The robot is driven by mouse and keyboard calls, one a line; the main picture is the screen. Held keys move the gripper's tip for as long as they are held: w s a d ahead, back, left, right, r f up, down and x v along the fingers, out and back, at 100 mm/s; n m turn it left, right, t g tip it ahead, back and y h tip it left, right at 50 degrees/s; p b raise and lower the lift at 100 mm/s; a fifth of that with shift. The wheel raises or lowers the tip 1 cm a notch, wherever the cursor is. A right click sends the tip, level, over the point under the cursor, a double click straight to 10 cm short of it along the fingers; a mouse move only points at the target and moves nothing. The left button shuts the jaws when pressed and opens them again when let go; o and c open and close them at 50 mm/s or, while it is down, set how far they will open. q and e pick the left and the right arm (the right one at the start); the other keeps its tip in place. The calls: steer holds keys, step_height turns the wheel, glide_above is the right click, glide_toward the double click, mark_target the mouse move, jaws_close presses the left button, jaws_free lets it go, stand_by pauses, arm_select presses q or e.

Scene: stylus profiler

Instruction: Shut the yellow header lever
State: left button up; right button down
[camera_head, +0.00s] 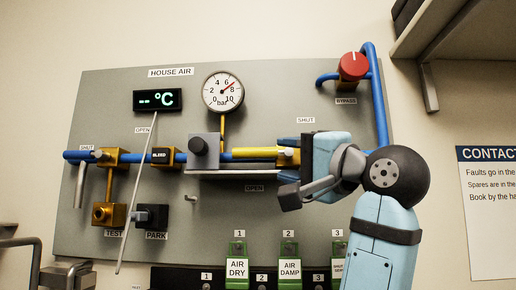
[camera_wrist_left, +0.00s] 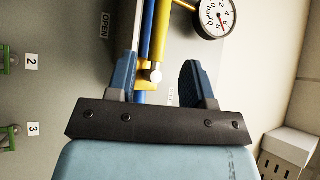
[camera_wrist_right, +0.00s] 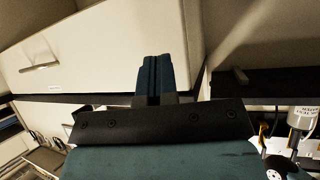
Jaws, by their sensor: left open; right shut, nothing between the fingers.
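The yellow header lever (camera_head: 253,153) lies along the blue header pipe, roughly level, between the SHUT label (camera_head: 305,120) above and the OPEN label (camera_head: 255,188) below. My left gripper (camera_head: 284,158) is at the lever's right end, by its pivot, and hides part of the valve in the head view. In the left wrist view the lever (camera_wrist_left: 162,35) and its pivot show between the open fingers of the left gripper (camera_wrist_left: 158,75); I cannot tell whether they touch. My right gripper (camera_wrist_right: 154,75) is shut and empty, away from the panel.
A pressure gauge (camera_head: 223,91) sits above the lever, and a grey block with a black knob (camera_head: 203,150) stands left of it. A red bypass knob (camera_head: 353,66) is upper right. Green tagged fittings (camera_head: 237,260) line the bottom. A white cabinet (camera_wrist_right: 100,50) faces my right gripper.

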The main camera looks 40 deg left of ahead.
mark_target(260, 154)
arm_select(q)
steer(key=p+x, duration=0.1)
steer(key=x, duration=0.7)
steer(key=shift+p, duration=0.3)
steer(key=shift+c, duration=0.4)
jaws_close()
